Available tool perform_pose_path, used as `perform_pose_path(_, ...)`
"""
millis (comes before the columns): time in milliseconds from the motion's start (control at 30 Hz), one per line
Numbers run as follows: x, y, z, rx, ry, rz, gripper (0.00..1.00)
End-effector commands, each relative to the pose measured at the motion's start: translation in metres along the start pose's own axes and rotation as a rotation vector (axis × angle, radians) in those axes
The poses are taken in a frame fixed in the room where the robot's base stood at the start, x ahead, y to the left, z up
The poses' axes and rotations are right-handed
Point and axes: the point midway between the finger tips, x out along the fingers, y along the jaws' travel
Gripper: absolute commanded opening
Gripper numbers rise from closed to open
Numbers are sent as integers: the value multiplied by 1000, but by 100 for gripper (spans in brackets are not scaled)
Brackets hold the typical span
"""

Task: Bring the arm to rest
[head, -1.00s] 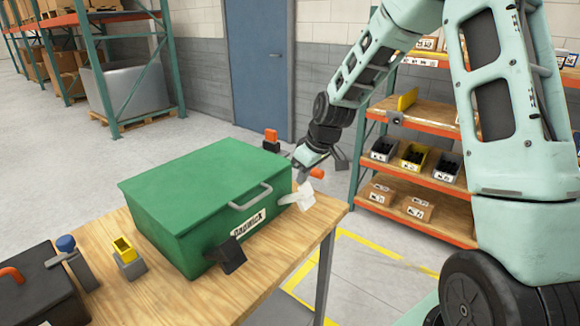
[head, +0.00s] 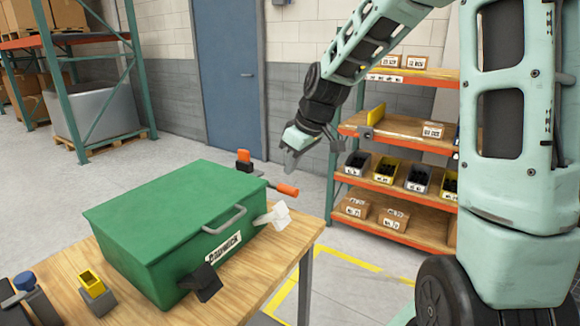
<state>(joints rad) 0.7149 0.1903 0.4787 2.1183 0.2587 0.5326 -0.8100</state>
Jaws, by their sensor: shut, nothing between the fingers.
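My gripper (head: 292,166) hangs at the end of my arm, to the right of and above the green case, clear of the table. It is small in the head view, with its fingers pointing down, and it looks shut and empty. The green case (head: 165,215) stands on the wooden table (head: 262,290) with its lid down. It has a grey handle (head: 225,221) and a white name label on its front side. An orange-handled clamp (head: 287,189) sits at the case's far right corner, below my gripper and apart from it.
A black block (head: 205,281) and a white piece (head: 275,215) sit against the case. A yellow-topped block (head: 92,284) and a blue-knobbed fixture (head: 25,281) are at left. A shelf rack (head: 400,139) with bins stands behind my arm. Floor between table and rack is clear.

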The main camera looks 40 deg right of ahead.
Motion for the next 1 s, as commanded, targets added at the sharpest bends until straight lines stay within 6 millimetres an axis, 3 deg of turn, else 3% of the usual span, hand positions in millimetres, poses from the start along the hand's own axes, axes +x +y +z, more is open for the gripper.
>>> perform_pose_path(367, 0, -1, 0, -1, 0, 0, 0)
perform_pose_path(467, 2, -16, -2, -14, -10, -12, 0)
perform_pose_path(567, 6, -54, -3, -42, -37, -42, 0)
perform_pose_path(733, 10, -151, 12, -109, -119, -103, 0)
perform_pose_path(900, 4, -236, 50, -174, -209, -138, 0)
perform_pose_path(1000, -2, -276, 80, -214, -259, -145, 0)
